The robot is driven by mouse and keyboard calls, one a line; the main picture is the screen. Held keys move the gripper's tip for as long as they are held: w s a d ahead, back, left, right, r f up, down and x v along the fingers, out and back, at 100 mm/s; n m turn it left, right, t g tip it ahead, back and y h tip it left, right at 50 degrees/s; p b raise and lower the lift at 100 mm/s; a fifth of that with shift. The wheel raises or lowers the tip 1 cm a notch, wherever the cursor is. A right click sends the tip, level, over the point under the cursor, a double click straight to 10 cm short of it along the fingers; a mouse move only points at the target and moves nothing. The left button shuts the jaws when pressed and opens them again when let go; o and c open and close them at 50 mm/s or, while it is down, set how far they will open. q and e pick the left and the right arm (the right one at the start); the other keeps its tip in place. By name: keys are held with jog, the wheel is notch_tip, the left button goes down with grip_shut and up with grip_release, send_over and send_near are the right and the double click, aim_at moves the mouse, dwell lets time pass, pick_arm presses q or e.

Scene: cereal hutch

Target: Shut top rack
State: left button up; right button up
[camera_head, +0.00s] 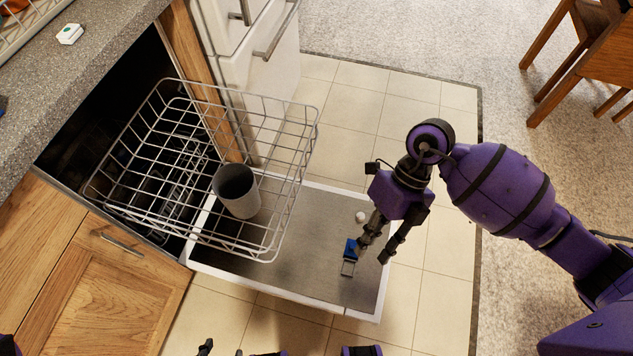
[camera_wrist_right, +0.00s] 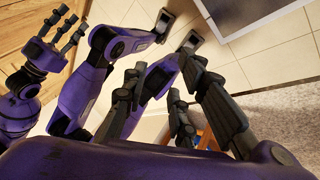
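The top rack (camera_head: 270,113) is a grey wire basket, pulled out of the dishwasher over its lowered door. A grey cup (camera_head: 237,190) stands in it, partly behind the wires. The rack's back end reaches toward the dark dishwasher opening. My right gripper (camera_head: 373,250) is open and empty, pointing down over the door's outer part, to the right of the rack and apart from it. Its spread fingers also show in the right wrist view (camera_wrist_right: 162,56). My left gripper (camera_wrist_right: 57,42) shows there with fingers apart; in the head view only parts show at the bottom edge.
The lowered door (camera_head: 310,278) lies below the rack, with a blue and grey fitting (camera_head: 350,256) near my right fingertips. A stone counter (camera_head: 75,95) overhangs the opening. White drawers (camera_head: 255,75) stand beside it, wooden cabinets below left. Tiled floor on the right is clear.

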jog(key=s+a+y, duration=0.1)
jog(key=s+f+n+y, duration=0.1)
jog(key=y, duration=0.1)
jog(key=s+a+g+y, duration=0.1)
jog(key=shift+s+a+f+n, duration=0.2)
jog(key=shift+s+a+n, duration=0.1)
jog(key=shift+n, duration=0.1)
grip_shut()
jog(key=n+t+y+b, duration=0.1)
jog(key=n+t+y, duration=0.75)
jog(key=t, duration=0.45)
send_near(296, 180)
pick_arm(q)
jog(key=shift+r+p, duration=0.1)
jog(key=shift+p, duration=0.75)
pick_arm(e)
jog(key=shift+n, duration=0.25)
jog(key=x, duration=0.7)
